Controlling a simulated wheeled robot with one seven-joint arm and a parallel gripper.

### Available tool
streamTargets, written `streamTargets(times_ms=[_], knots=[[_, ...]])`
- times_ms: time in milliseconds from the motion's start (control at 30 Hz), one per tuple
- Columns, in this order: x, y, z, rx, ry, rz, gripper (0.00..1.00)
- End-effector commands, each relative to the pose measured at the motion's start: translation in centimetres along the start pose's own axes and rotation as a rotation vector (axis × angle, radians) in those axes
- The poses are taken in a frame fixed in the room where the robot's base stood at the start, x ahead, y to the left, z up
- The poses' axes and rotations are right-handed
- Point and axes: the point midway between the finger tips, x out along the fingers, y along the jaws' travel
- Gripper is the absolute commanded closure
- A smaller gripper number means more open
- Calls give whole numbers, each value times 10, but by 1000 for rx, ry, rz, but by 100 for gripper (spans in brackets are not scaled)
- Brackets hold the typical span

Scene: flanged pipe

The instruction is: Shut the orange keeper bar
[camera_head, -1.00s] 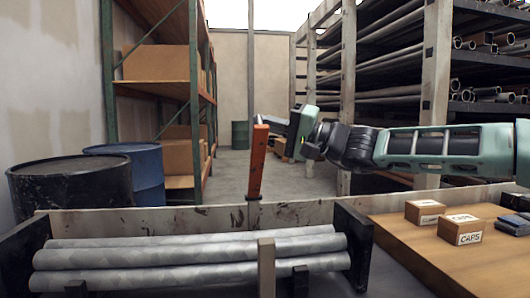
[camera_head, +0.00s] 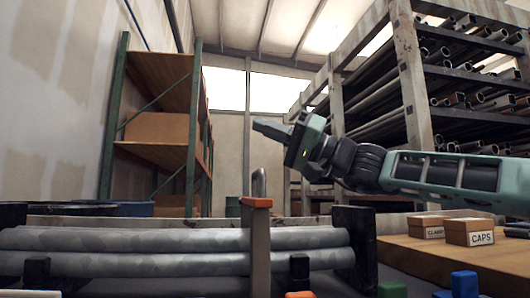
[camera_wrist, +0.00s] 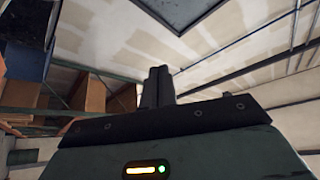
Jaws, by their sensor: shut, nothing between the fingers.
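The orange keeper bar (camera_head: 256,202) shows in the head view as a short orange end at the top of the upright front post (camera_head: 260,250). It is seen nearly end-on, so most of its length is hidden. A grey loop (camera_head: 259,182) stands just above and behind it. Grey pipes (camera_head: 140,239) lie in the rack on both sides of the post. My gripper (camera_head: 262,128) is shut and empty, raised above the bar and apart from it. Its closed fingers (camera_wrist: 158,72) show in the wrist view, with no bar there.
A wooden bench with two cardboard boxes (camera_head: 470,232) is at right. Dark end brackets (camera_head: 355,245) rise at the rack's right end. Tall pipe shelving (camera_head: 410,90) stands behind my arm, and green-framed shelves (camera_head: 160,125) at back left. Air above the rack is clear.

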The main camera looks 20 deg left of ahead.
Motion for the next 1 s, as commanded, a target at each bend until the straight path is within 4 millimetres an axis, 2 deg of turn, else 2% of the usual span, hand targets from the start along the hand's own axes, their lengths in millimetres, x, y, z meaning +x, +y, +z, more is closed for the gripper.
streamTargets(times_ms=[33, 200, 400, 1000], knots=[[-6, 4, 10, -20, 1, -13, 100], [-11, 1, 19, -83, 0, -50, 100], [-15, -1, 26, -78, 0, -46, 100], [-18, -3, 31, -76, 0, -45, 100]])
